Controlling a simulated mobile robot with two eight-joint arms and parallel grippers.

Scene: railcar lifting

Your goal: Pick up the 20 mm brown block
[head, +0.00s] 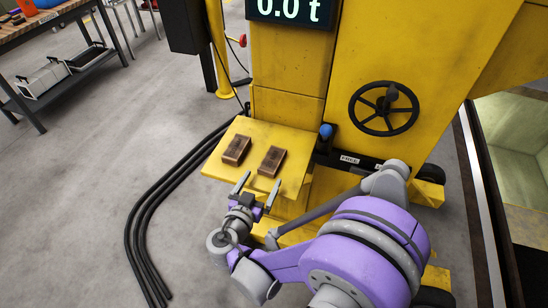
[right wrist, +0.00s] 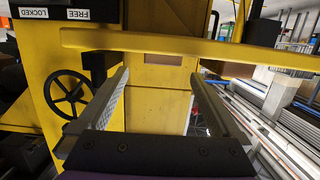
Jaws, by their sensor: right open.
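Two similar brown blocks lie on a small yellow shelf (head: 216,168) in the head view, a left block (head: 236,150) and a right block (head: 272,161). I cannot tell which one is 20 mm. My right gripper (head: 257,186) is open and empty at the shelf's near edge, its fingertips short of the blocks. In the right wrist view, which is upside down, the open fingers (right wrist: 162,78) point at the shelf's edge (right wrist: 180,43). My left gripper is not in view.
A yellow machine column with a black handwheel (head: 384,108) rises behind the shelf. A blue knob (head: 326,131) stands at the shelf's right corner. Black cables (head: 150,220) run along the floor at left. A workbench (head: 50,22) stands at far left.

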